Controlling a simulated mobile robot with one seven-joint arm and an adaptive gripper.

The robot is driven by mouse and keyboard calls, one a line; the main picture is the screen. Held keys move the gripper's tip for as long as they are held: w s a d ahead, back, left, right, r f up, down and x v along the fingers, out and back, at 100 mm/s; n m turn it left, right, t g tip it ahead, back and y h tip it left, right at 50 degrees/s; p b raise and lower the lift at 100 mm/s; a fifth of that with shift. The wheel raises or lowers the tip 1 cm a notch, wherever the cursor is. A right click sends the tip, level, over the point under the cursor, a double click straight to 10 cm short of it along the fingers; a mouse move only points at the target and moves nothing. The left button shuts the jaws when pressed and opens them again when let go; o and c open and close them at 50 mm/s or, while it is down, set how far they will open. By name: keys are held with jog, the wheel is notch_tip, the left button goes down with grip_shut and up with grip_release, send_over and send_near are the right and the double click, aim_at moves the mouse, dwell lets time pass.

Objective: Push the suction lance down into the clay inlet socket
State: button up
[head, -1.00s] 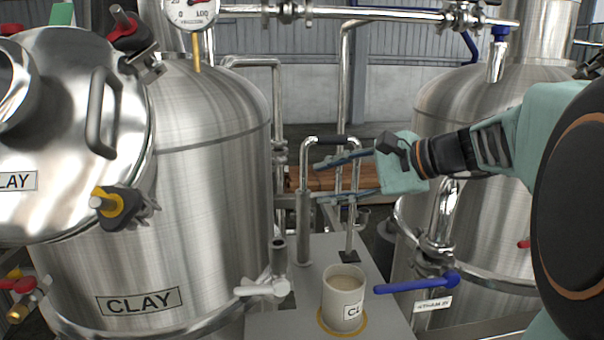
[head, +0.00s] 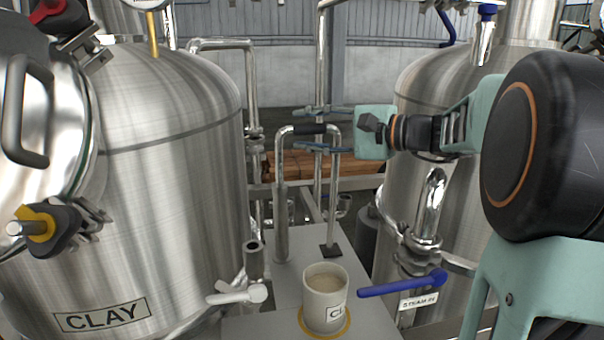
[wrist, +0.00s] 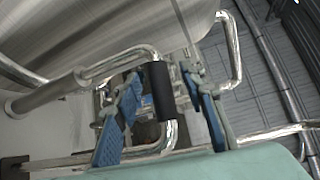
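The suction lance (head: 281,225) is an upside-down U of steel pipe with a black grip (head: 308,129) along its top. It stands upright on the grey bench, its thinner leg ending at a dark square foot. My gripper (head: 299,128) is open, one blue finger on each side of the grip. In the wrist view the grip (wrist: 161,90) lies between the spread fingers, with gaps visible; contact cannot be told. A short grey upright tube (head: 253,262) beside the clay tank, next to a white valve handle, looks like the clay inlet socket.
A cup of beige liquid (head: 323,305) stands on the bench front, on a yellow ring. A blue valve handle (head: 402,284) reaches in from the right. The clay tank (head: 165,190) fills the left; another steel tank (head: 440,110) stands behind my arm.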

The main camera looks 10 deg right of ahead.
jog(key=shift+w+a+f, duration=0.1)
jog(key=shift+w+a, duration=0.3)
jog(key=shift+w, duration=0.05)
grip_shut()
